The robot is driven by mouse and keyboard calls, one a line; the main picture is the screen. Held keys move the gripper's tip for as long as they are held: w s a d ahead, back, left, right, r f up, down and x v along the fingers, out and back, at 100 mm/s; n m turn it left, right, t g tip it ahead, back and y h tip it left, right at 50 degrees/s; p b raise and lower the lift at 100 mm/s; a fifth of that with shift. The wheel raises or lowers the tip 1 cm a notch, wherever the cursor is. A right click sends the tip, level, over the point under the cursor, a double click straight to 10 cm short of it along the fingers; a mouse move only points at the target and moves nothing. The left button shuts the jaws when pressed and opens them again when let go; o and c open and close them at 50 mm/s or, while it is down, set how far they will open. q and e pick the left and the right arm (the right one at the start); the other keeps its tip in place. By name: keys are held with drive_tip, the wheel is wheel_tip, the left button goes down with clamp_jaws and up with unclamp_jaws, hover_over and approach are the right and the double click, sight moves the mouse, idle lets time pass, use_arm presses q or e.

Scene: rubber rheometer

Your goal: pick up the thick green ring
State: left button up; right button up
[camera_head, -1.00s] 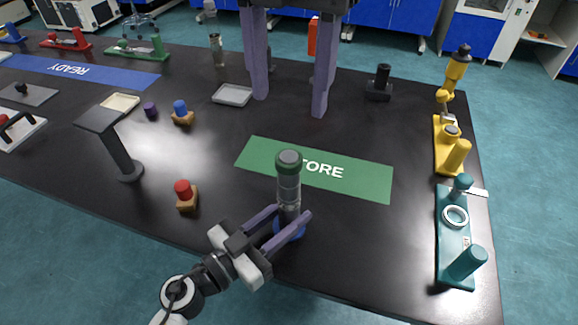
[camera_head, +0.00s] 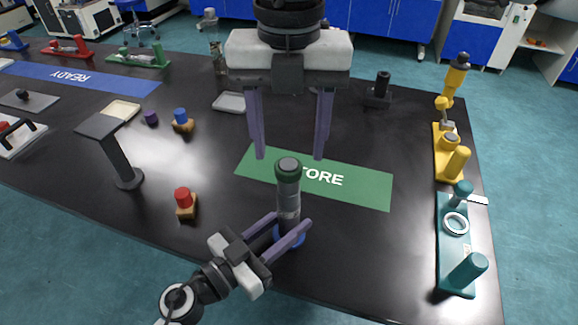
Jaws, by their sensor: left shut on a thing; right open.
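The thick green ring (camera_head: 288,166) sits at the top of an upright stack of grey and clear pieces (camera_head: 288,199) with a blue base (camera_head: 290,236). My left gripper (camera_head: 290,222) is shut on the lower part of this stack, one finger on each side. My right gripper (camera_head: 290,158) hangs from above, open and empty, pointing down. Its fingers are wide apart, left and right of the ring in the picture. They do not touch it.
The stack stands by the green STORE mat (camera_head: 360,184). A red-topped block (camera_head: 185,202) and a grey stand (camera_head: 122,160) are to the left. A teal fixture (camera_head: 455,245) and a yellow fixture (camera_head: 447,150) line the right edge. A shallow tray (camera_head: 229,102) lies behind.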

sight(289, 166)
drive_tip(key=shift+f, duration=2)
drive_tip(key=c, duration=1.1)
drive_tip(key=shift+r, duration=7.55)
use_arm(q)
drive_tip(key=o, duration=1.2)
drive_tip(key=shift+o, duration=0.2)
